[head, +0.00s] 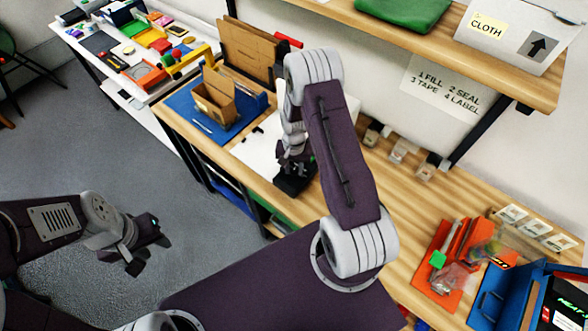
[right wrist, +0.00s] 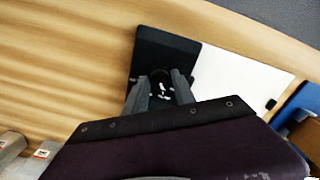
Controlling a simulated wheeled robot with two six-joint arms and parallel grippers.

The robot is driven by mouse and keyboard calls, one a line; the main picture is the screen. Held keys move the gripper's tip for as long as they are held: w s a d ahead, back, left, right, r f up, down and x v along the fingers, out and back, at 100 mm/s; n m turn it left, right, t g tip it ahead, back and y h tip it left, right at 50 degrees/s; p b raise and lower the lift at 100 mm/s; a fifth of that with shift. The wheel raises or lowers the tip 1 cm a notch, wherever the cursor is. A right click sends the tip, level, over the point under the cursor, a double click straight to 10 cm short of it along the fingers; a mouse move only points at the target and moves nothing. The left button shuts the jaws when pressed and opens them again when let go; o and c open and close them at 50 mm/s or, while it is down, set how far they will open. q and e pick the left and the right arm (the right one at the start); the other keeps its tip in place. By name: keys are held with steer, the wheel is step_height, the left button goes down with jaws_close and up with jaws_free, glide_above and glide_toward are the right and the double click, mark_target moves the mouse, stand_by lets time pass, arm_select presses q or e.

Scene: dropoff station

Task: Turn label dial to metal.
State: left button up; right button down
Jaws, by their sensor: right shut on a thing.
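The label dial (right wrist: 161,84) is a dark round knob with small white marks on a black box (right wrist: 165,50). The box also shows in the head view (head: 291,184), at the front edge of the workbench. My right gripper (right wrist: 161,90) is shut on the dial, one finger on each side, as the right wrist view shows. In the head view my right gripper (head: 293,168) is mostly hidden by my own arm. I cannot read which setting the dial points to. My left gripper (head: 150,256) is empty and open over the floor, away from the bench.
A white sheet (head: 256,150) lies beside the box. A blue mat (head: 192,108) with an open cardboard box (head: 216,98) is to the left. Small clear bins (head: 399,151) stand at the back. An orange tray (head: 434,281) and a blue bin (head: 490,300) are at right.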

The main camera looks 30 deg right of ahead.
mark_target(294, 171)
steer(key=shift+m, duration=1)
steer(key=c, duration=1.1)
jaws_free()
steer(key=shift+o, duration=0.2)
step_height(294, 171, up, 8)
steer(key=shift+r+b, duration=0.1)
steer(key=shift+b, duration=1)
steer(key=shift+r, duration=0.5)
